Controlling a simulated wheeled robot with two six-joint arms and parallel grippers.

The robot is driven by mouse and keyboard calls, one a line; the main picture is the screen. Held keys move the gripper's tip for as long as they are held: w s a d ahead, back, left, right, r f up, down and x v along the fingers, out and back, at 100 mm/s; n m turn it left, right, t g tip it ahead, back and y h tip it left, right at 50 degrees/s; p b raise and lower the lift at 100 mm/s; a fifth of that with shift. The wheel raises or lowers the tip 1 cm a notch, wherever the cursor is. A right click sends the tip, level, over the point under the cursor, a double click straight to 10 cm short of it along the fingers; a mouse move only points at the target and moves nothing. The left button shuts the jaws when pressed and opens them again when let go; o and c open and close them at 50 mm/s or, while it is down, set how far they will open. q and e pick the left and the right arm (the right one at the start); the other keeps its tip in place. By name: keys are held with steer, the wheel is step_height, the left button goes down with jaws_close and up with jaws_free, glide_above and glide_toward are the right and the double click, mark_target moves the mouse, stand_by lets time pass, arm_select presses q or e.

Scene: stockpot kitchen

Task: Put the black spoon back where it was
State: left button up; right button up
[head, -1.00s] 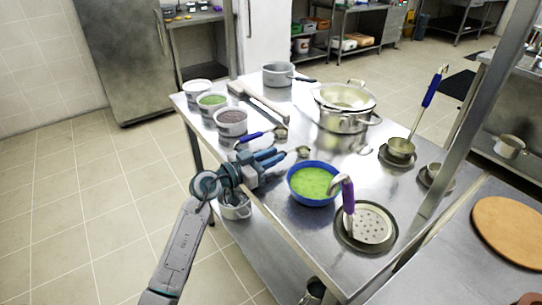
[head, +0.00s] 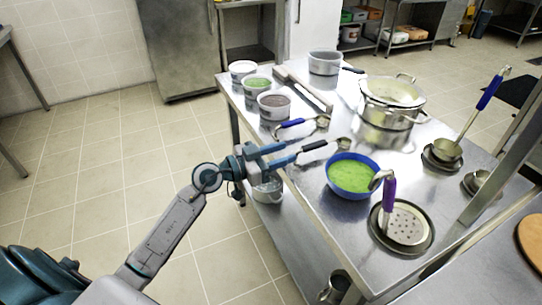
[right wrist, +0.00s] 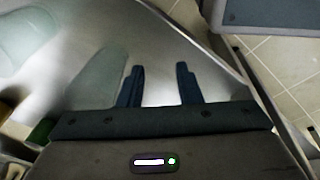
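The black spoon, with its black handle (head: 315,146) and small metal bowl (head: 343,144), lies on the steel table behind the blue bowl of green food (head: 352,176). Its handle points left, toward the table's left edge. My left gripper (head: 292,153) is open, its two fingers apart just left of the handle's end. Nothing shows between the fingers. My right gripper (right wrist: 159,78) is open and empty in the right wrist view, over a blurred metal surface. It is not seen in the head view.
A blue-handled ladle (head: 302,123) lies just behind the black spoon. Tubs (head: 274,105) line the left edge. A large pot (head: 392,108) stands at the back right. A purple-handled skimmer (head: 404,226) rests on a plate at the front.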

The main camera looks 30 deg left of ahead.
arm_select(q)
steer(key=v, duration=0.2)
steer(key=shift+s+a, duration=0.3)
arm_select(e)
steer(key=shift+w+r, duration=0.15)
steer(key=shift+w, duration=0.1)
